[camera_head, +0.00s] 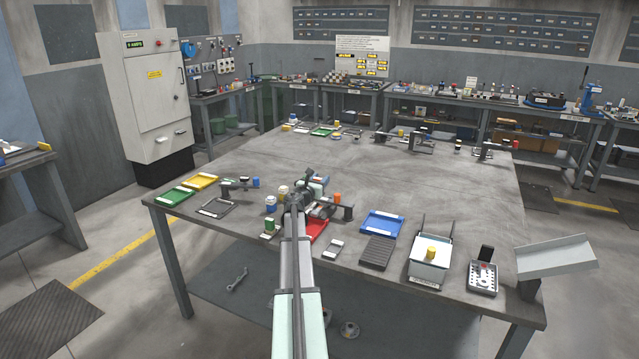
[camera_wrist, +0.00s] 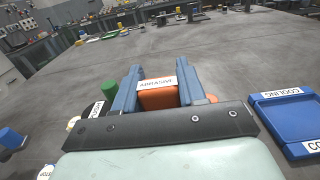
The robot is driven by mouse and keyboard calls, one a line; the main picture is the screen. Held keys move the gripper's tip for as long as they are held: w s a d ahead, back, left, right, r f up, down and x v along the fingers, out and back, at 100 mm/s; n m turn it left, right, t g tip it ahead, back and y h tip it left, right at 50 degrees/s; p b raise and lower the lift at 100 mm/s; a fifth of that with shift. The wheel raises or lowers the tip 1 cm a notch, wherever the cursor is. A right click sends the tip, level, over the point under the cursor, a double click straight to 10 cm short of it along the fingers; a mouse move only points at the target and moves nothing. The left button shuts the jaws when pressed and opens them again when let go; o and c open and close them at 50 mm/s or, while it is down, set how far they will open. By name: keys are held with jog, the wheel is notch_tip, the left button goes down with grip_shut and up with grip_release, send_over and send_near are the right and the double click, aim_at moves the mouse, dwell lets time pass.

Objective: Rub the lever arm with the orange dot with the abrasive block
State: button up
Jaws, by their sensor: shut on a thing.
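My gripper (camera_wrist: 158,80) has its blue fingers shut on the abrasive block (camera_wrist: 158,99), an orange block with a white "ABRASIVE" label. In the head view my arm hides the block. An orange dot (camera_head: 337,198) shows just right of my gripper, by a dark lever arm (camera_head: 323,211). In the wrist view a bit of orange (camera_wrist: 212,98) shows beside the right finger, mostly hidden. Contact between the block and a lever arm cannot be told. Another lever arm (camera_head: 494,147) at the far right edge also has an orange-red end.
A blue "COOLING" tray (camera_head: 383,223) lies to the right, a red tray (camera_head: 318,230) below my gripper. Blue and green cylinders stand to its left. Another lever (camera_head: 238,184) with a blue end stands further left. The table's middle (camera_head: 400,180) is clear.

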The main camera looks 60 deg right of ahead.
jog(key=shift+f, duration=3.3)
jog(key=shift+a+f, duration=0.25)
jog(key=shift+a, duration=0.25)
jog(key=shift+a+f, duration=0.25)
jog(key=shift+a, duration=2.05)
jog(key=d, duration=0.6)
jog(key=shift+a+r, duration=0.25)
jog(key=shift+r, duration=3.75)
